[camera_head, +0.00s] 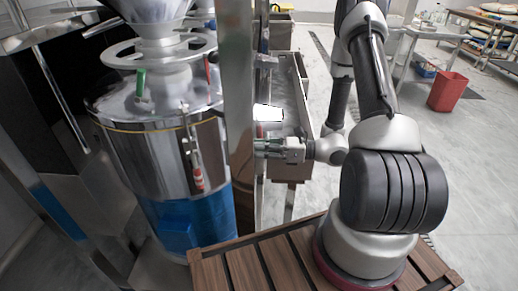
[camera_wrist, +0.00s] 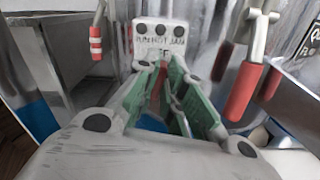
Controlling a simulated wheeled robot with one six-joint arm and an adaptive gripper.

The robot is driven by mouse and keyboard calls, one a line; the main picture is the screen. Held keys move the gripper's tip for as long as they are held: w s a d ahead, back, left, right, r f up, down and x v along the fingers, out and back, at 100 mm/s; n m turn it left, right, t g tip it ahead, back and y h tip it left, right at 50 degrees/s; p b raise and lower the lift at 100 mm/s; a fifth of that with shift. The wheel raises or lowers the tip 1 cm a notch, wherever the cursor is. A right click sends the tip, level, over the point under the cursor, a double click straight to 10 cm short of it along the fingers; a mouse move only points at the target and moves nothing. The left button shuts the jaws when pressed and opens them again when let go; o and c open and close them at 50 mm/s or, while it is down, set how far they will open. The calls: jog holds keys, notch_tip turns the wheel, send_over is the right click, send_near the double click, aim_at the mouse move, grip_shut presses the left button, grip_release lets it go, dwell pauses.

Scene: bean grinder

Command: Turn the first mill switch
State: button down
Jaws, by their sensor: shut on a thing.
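The mill (camera_head: 160,150) is a metal drum with a blue lower part, at the left of the head view. My gripper (camera_head: 262,148) reaches toward it from the right, its tips largely hidden by a metal post. In the wrist view, the green-padded fingers of my gripper (camera_wrist: 172,95) are close together around a narrow red part (camera_wrist: 157,84), mostly hidden between them. A white block (camera_wrist: 160,38) with dark round spots shows just beyond the fingertips. A red-handled lever (camera_wrist: 244,90) is to the right of the fingers, apart from them. I cannot tell which switch is the first.
A red-and-white handle (camera_wrist: 95,42) is at the left of the wrist view. The upright metal post (camera_head: 238,120) stands between the mill and my arm. A slatted wooden surface (camera_head: 240,268) lies in front. A red bin (camera_head: 447,92) stands far right on open floor.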

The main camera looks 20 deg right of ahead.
jog(key=shift+w+d+f+m, duration=0.1)
jog(key=shift+w+f+m, duration=0.1)
jog(key=shift+m, duration=2.35)
jog(key=shift+w+d+f+m, duration=0.1)
jog(key=shift+f+m, duration=0.1)
jog(key=shift+m, duration=2.4)
jog(key=shift+w+f+m, duration=0.15)
jog(key=shift+f+m, duration=0.05)
jog(key=shift+m, duration=2.35)
jog(key=c, duration=1.5)
grip_release()
jog(key=v, duration=1.2)
jog(key=shift+s, duration=0.1)
